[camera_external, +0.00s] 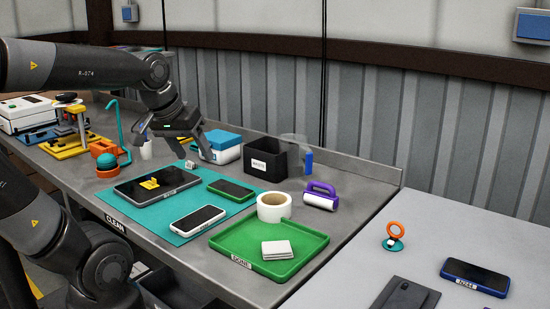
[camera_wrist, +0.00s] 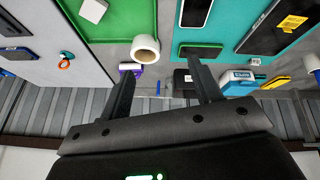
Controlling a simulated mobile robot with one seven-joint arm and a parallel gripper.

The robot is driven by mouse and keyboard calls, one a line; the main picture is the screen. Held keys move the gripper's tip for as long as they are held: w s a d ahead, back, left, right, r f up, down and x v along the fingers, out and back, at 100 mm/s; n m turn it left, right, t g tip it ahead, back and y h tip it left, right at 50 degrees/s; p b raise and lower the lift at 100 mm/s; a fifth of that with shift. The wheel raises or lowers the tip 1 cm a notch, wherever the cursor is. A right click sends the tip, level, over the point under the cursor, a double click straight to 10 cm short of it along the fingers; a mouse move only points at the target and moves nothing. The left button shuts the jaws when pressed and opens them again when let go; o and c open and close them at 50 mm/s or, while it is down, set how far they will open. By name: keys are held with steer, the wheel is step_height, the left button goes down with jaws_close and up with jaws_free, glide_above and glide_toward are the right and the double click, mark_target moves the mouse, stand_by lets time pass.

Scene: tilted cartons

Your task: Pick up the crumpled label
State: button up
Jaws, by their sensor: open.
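A small pale crumpled piece (camera_external: 190,164), which looks like the crumpled label, lies on the grey bench near the back edge of the teal mat, left of a blue-and-white box. A small white spot beside that box in the wrist view (camera_wrist: 255,61) may be the same piece. My gripper (camera_external: 192,146) is above the bench, close to the piece in the external view but apart from it. In the wrist view my gripper (camera_wrist: 162,66) has its two fingers spread with nothing between them.
The blue-and-white box (camera_external: 220,150) and a black bin (camera_external: 268,160) stand behind the mat (camera_external: 205,239). Two phones lie on the mat. A white tape roll (camera_external: 273,207) stands by a green tray (camera_external: 245,235) holding white squares. A purple-handled roller (camera_external: 320,195) is farther right.

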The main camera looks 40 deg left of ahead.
steer(key=w+a+r+n, duration=0.2)
steer(key=w+a+n, duration=0.4)
steer(key=w+n, duration=0.3)
steer(key=n+g, duration=0.1)
steer(key=n, duration=2.3)
glide_above(191, 162)
steer(key=s, duration=0.2)
steer(key=f, duration=1.2)
steer(key=a+f, duration=0.1)
steer(key=f, duration=0.5)
steer(key=shift+s, duration=0.2)
steer(key=x, duration=0.5)
steer(key=shift+d+f, duration=0.4)
steer(key=shift+f, duration=0.05)
steer(key=c, duration=1.1)
